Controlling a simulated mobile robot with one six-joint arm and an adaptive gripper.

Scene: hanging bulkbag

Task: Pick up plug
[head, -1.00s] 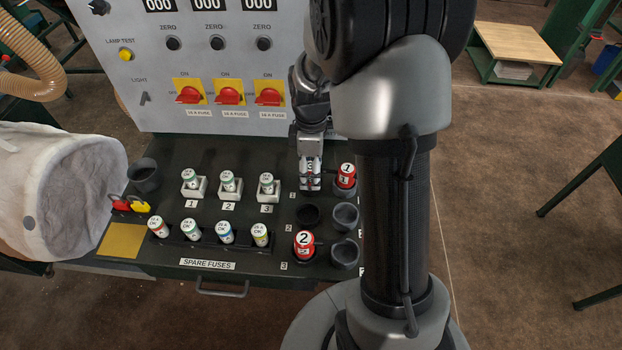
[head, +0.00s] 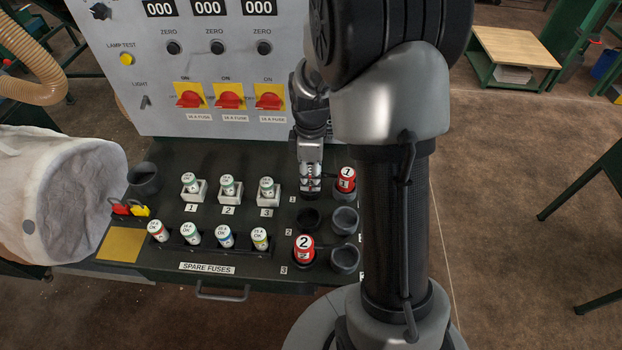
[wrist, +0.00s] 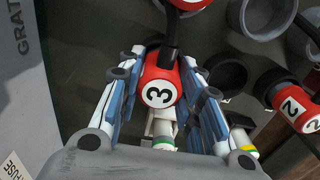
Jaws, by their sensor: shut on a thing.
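The red plug with a white 3 label (wrist: 158,92) sits between the two fingers of my gripper (wrist: 160,70) in the wrist view. The fingers are shut on its sides, and a dark cable or stem runs from its far end. In the head view my gripper (head: 309,188) is over the back of the socket area, left of plug 1 (head: 346,180). It mostly hides the held plug there, so I cannot tell whether the plug is clear of its socket. Plug 2 (head: 304,243) stands in a front socket.
White fuse holders (head: 228,190) and a row of spare fuses (head: 225,235) are to the left. The upright panel with red switches (head: 229,100) rises behind. A pale bulk bag (head: 60,195) hangs at left.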

